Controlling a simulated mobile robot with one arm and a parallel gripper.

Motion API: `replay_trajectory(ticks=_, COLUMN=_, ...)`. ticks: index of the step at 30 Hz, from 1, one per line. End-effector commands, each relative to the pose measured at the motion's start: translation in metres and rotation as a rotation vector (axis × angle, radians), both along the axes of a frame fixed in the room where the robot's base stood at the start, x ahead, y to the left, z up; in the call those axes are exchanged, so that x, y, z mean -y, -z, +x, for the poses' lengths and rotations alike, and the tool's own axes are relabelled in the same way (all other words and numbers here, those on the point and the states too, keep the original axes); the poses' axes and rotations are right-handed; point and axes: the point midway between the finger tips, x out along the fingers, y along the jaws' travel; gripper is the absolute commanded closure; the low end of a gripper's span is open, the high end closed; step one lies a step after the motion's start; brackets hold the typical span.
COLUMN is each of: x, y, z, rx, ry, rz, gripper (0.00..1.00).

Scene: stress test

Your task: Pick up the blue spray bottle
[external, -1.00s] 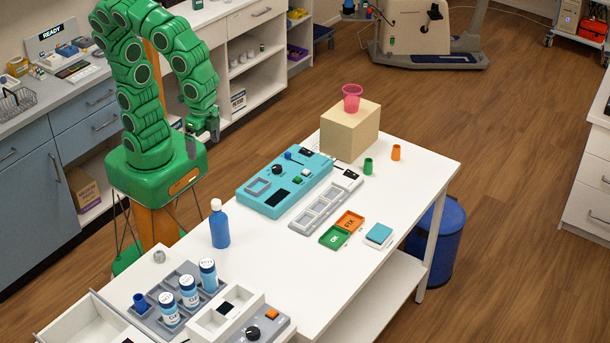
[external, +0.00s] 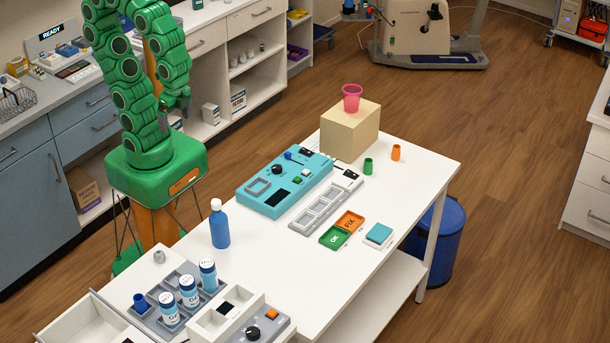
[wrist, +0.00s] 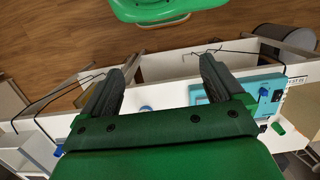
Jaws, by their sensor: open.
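The blue spray bottle (external: 220,227) has a white cap and stands upright on the white table (external: 300,285), near its edge on my side. My gripper (external: 178,110) is up above my green base, back from the table and well apart from the bottle. In the wrist view my gripper (wrist: 160,90) shows two dark fingers spread wide, with nothing between them. A small blue shape (wrist: 146,108) shows between the fingers at the table; I cannot tell if it is the bottle.
A grey tray with several blue-and-white bottles (external: 189,291) stands to the bottle's front left. A teal device (external: 285,184) lies to its right. A beige block (external: 350,132) carries a pink cup (external: 352,98). Bare table lies around the bottle's right side.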

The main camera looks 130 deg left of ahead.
Motion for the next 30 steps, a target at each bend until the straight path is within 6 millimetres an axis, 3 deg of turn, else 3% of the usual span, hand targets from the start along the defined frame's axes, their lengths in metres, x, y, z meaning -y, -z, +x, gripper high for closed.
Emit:
replay_trajectory(ticks=13, x=0.001, y=0.003, z=0.003, rx=-0.025, ry=-0.006, rz=-0.010, gripper=0.10)
replay_trajectory(ticks=24, x=0.010, y=0.024, z=0.025, rx=-0.186, ry=-0.044, rz=-0.097, gripper=0.10)
replay_trajectory(ticks=30, x=0.044, y=0.043, z=0.050, rx=-0.232, ry=-0.216, rz=-0.252, gripper=0.10)
